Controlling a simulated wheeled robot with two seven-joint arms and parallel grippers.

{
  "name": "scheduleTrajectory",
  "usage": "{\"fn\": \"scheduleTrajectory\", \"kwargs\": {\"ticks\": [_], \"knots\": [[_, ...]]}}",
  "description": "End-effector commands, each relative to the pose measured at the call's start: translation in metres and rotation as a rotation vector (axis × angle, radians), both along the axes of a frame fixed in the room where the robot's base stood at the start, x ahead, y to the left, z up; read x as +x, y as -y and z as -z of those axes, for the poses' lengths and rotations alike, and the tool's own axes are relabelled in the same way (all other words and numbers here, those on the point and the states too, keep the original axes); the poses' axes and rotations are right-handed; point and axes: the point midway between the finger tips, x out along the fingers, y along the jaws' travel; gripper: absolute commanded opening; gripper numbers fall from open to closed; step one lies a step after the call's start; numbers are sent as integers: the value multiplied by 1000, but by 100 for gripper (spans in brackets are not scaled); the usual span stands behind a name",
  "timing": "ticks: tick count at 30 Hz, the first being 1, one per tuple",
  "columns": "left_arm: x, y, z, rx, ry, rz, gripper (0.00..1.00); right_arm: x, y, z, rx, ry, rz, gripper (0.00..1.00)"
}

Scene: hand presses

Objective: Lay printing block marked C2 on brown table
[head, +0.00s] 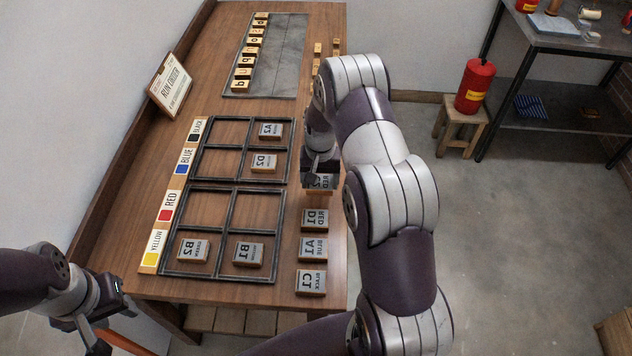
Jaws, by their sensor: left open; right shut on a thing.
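My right gripper (319,176) is over the right edge of the brown table (222,296), shut on a grey-faced printing block (322,184). The gripper hides most of this block's face; its mark cannot be read, but every other block shows a mark other than C2. The block is at the top of a column of blocks; I cannot tell whether it touches the table. My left gripper (94,328) is open and empty, off the table's near left corner.
Below the held block stand blocks D1 (314,220), A1 (313,249) and C1 (311,282). Dark frames (233,187) hold A2 (270,130), D2 (264,163), B2 (193,251) and B1 (248,254). Colour labels (165,215) line their left side. A tray (275,60) of letter blocks lies behind.

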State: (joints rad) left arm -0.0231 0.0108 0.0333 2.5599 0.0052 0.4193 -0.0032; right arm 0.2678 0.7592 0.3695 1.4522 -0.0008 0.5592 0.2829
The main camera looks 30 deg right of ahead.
Motion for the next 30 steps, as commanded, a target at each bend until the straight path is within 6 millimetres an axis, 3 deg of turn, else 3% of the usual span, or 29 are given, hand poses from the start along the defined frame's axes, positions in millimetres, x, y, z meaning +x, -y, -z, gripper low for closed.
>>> {"fn": "scheduleTrajectory", "kwargs": {"ticks": [4, 11, 22, 23, 24, 25, 30], "knots": [[0, 0, -3, 0, 0, 0, 43, 10, -2, 8, 1, -1, 0, 41], [0, 0, -12, 0, 0, 0, 43, 10, -2, 44, 0, 0, 1, 41], [0, 0, -7, 0, 0, 0, 43, 10, -2, 51, 0, 0, 0, 41], [0, 0, -8, 0, 0, 0, 43, 10, -2, 50, 0, 0, 0, 80], [0, 0, -8, 0, 0, 0, 43, 10, -2, 50, 0, 0, 0, 93], [0, 0, -8, 0, 0, 0, 43, 10, -2, 50, 0, 0, 0, 99], [0, 0, -8, 0, 0, 0, 43, 10, -2, 50, 0, 0, 0, 99]]}}
